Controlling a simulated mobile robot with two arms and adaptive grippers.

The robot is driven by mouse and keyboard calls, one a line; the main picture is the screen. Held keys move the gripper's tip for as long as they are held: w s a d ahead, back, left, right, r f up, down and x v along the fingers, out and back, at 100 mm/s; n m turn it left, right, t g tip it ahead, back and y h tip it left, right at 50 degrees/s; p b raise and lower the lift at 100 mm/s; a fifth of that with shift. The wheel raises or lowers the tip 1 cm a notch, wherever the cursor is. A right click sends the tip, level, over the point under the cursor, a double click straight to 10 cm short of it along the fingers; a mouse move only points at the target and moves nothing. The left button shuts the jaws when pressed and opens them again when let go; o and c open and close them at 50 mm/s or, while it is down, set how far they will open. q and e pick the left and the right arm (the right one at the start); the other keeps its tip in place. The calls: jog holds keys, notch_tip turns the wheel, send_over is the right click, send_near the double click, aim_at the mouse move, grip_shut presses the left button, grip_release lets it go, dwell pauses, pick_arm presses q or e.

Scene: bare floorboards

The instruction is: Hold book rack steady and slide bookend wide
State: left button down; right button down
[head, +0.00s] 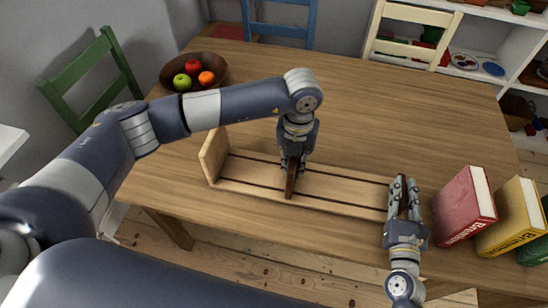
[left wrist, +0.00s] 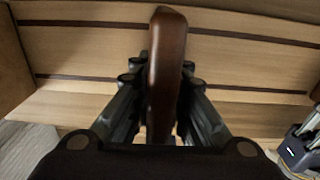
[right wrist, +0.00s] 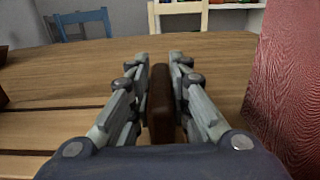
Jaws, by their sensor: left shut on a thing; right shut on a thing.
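The book rack (head: 345,189) is a long light-wood base with dark grooves and a light-wood end panel (head: 213,154) at its left, lying along the table's front edge. My left gripper (head: 291,165) is shut on a dark brown upright piece, seemingly the bookend (head: 291,182), standing across the rack's middle; it also shows in the left wrist view (left wrist: 167,70). My right gripper (head: 403,190) is shut on a dark brown grip at the rack's right end, seen as the rack grip in the right wrist view (right wrist: 161,105). The fingers partly hide both pieces.
A red book (head: 464,206), a yellow book (head: 512,217) and a green book (head: 535,250) stand right of my right gripper. A fruit bowl (head: 215,64) sits at the table's back left. The wooden table (head: 375,120) is clear behind the rack. Chairs stand around it.

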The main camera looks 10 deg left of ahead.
pick_arm(q)
jog(key=shift+d, duration=0.75)
pick_arm(e)
jog(key=shift+a, duration=0.2)
pick_arm(q)
jog(key=c, duration=1.6)
grip_release()
jog(key=shift+o, duration=0.2)
jog(key=shift+a, duration=0.15)
